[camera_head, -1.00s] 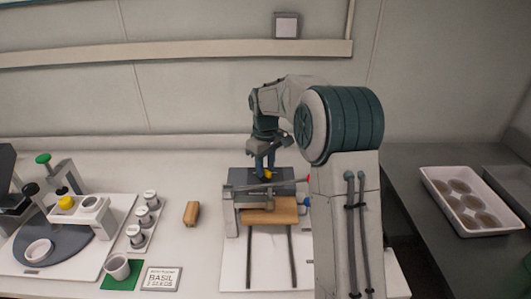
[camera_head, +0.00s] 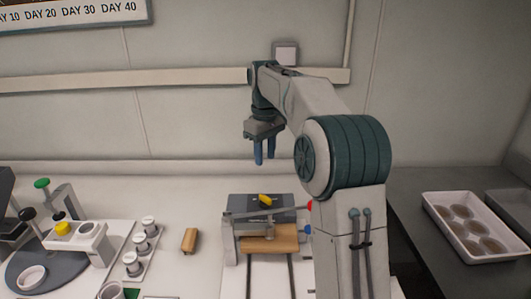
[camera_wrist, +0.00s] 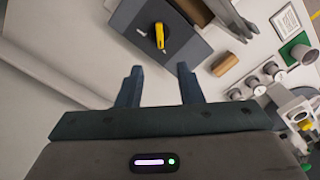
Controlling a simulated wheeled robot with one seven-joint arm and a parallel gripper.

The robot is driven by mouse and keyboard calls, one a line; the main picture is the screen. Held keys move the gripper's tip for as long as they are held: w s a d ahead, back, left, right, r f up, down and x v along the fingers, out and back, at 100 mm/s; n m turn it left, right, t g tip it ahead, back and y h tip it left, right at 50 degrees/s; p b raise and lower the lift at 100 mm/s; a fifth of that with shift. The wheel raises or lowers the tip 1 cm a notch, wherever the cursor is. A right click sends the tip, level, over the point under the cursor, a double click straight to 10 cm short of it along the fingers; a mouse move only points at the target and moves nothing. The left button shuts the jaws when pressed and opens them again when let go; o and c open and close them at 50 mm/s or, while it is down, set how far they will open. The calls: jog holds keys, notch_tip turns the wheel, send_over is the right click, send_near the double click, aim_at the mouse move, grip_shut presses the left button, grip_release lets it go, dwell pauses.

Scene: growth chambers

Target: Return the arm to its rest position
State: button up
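My gripper (camera_head: 264,151) hangs in the air above and behind the grey device on the bench, its blue fingers pointing down. In the wrist view the fingers (camera_wrist: 159,88) stand apart with nothing between them, so it is open and empty. The grey device (camera_head: 277,203) has a yellow handle (camera_head: 265,199) on its dark top. The handle also shows in the wrist view (camera_wrist: 160,37), clear of the fingers. My upper arm hides part of the device's right side.
A wooden block (camera_head: 190,240) lies left of the device. Several lidded cups stand on a rack (camera_head: 147,258), with a dark round station (camera_head: 48,268) farther left. A white tray (camera_head: 433,214) with several brown discs sits on the right counter. The wall (camera_head: 190,125) is behind my gripper.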

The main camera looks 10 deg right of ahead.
jog(key=s+m+t, duration=0.2)
jog(key=s+m, duration=0.1)
jog(key=s, duration=1.4)
jog(key=s+f+m, duration=0.2)
jog(key=s+f, duration=0.2)
jog(key=s, duration=0.3)
jog(key=s+f+m+t, duration=0.1)
jog(key=s+f, duration=0.3)
jog(key=s, duration=0.4)
jog(key=shift+f+m, duration=0.3)
jog(key=shift+m, duration=0.2)
jog(key=shift+s+d, duration=0.1)
jog(key=shift+s, duration=0.05)
